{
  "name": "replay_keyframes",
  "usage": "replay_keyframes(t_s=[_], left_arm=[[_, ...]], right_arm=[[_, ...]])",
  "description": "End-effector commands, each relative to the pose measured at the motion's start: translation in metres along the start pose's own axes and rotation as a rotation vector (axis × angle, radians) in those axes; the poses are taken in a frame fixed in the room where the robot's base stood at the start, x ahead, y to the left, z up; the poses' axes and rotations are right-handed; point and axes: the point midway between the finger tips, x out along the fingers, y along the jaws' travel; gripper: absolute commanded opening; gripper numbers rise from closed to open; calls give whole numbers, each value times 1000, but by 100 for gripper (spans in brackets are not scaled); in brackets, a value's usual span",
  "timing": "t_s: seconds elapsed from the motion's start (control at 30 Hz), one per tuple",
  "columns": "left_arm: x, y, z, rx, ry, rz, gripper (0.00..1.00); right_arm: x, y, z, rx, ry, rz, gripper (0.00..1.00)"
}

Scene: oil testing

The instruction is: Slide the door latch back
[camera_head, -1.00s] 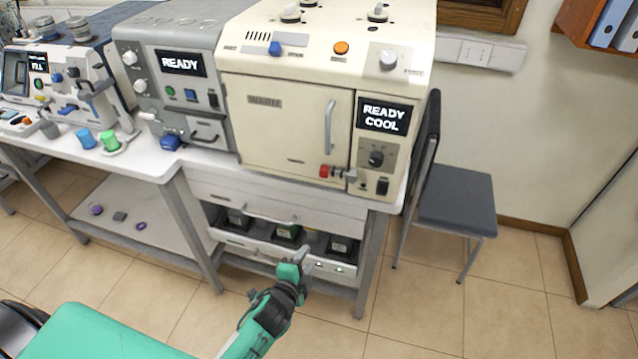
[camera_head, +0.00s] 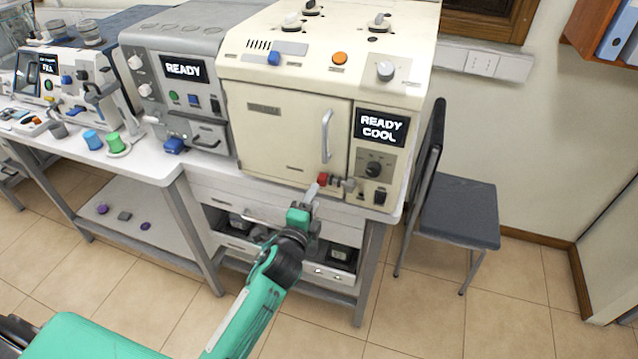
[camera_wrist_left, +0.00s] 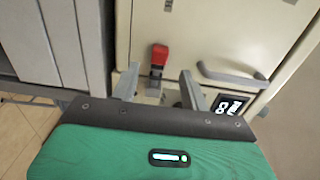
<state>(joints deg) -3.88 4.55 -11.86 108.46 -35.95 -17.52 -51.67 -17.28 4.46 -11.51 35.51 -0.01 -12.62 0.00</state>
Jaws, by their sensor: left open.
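The door latch has a red knob (camera_head: 323,179) and a grey metal bar at the lower right corner of the cream machine's door (camera_head: 285,135). In the left wrist view the red knob (camera_wrist_left: 159,55) stands upright on its grey mount. My left gripper (camera_head: 308,197) is just below and in front of the knob. In the left wrist view its two fingers (camera_wrist_left: 158,88) are spread, with the latch beyond and between them, and nothing is held. Whether a finger touches the latch cannot be told. My right gripper is not in view.
The vertical door handle (camera_head: 327,135) is above the latch. A panel reading READY COOL (camera_head: 382,125) and a dark knob (camera_head: 374,168) are to the right. Drawers and an open shelf lie below the worktop. A chair (camera_head: 458,210) stands at right; a grey machine (camera_head: 180,80) stands at left.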

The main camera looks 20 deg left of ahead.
Motion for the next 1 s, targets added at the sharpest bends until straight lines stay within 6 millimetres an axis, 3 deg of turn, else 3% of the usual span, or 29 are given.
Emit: replay_keyframes(t_s=[0.1, 0.3, 0.7, 0.73, 0.93, 1.0], left_arm=[[22, -2, 0, 0, -1, 0, 45], [44, -1, 0, -1, -1, 0, 45], [52, 1, 0, -1, 0, 1, 45], [52, 1, 0, -1, 0, 1, 44], [51, 1, 0, -1, 0, 1, 4], [51, 1, 0, 0, 0, 1, 0]], right_arm=[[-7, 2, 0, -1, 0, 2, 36], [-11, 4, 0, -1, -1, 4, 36], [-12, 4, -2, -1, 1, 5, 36], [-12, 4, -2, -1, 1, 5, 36], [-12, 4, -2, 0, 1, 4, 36], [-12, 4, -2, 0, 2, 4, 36]])
